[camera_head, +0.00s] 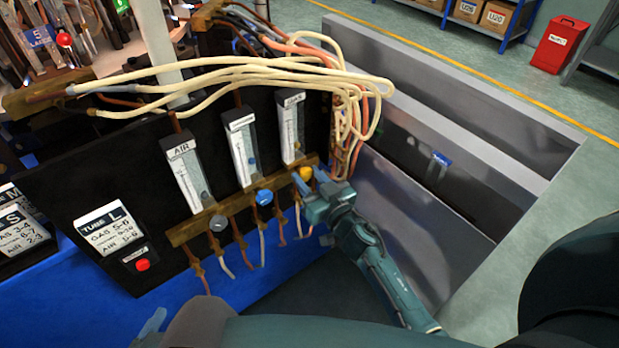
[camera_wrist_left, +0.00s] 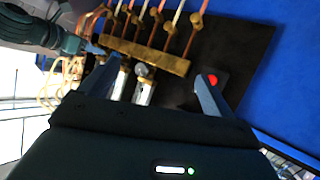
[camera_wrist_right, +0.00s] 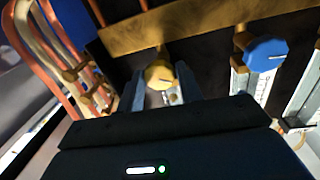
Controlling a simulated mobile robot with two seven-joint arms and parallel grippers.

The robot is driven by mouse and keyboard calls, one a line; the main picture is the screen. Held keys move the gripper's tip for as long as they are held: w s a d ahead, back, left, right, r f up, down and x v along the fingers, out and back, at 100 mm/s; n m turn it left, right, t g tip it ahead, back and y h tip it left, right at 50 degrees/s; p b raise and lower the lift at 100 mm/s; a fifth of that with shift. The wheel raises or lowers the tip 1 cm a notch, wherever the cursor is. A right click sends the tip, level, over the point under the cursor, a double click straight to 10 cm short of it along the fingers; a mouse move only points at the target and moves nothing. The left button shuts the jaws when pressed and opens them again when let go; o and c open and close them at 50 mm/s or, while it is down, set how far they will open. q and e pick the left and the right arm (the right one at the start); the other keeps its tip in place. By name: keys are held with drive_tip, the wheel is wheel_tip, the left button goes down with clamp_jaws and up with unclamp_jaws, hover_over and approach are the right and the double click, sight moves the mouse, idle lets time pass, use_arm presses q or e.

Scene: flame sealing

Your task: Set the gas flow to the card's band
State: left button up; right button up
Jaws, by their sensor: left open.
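The black flow panel (camera_head: 130,190) carries three meters: AIR (camera_head: 187,172), a middle one (camera_head: 242,148) with an unreadable label, and GAS (camera_head: 292,128). Below them are a grey knob (camera_head: 218,222), a blue knob (camera_head: 264,197) and a yellow knob (camera_head: 306,172). My left gripper (camera_wrist_left: 157,76) is open and empty. The gas float reading is too small to tell.
Cream and orange hoses (camera_head: 300,75) loop over the panel's top and right side. A red button (camera_head: 142,265) sits below the card. A grey metal bin (camera_head: 450,150) stands right of the panel. The blue table (camera_head: 70,310) is bare in front.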

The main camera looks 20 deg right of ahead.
drive_tip(key=c, duration=0.5)
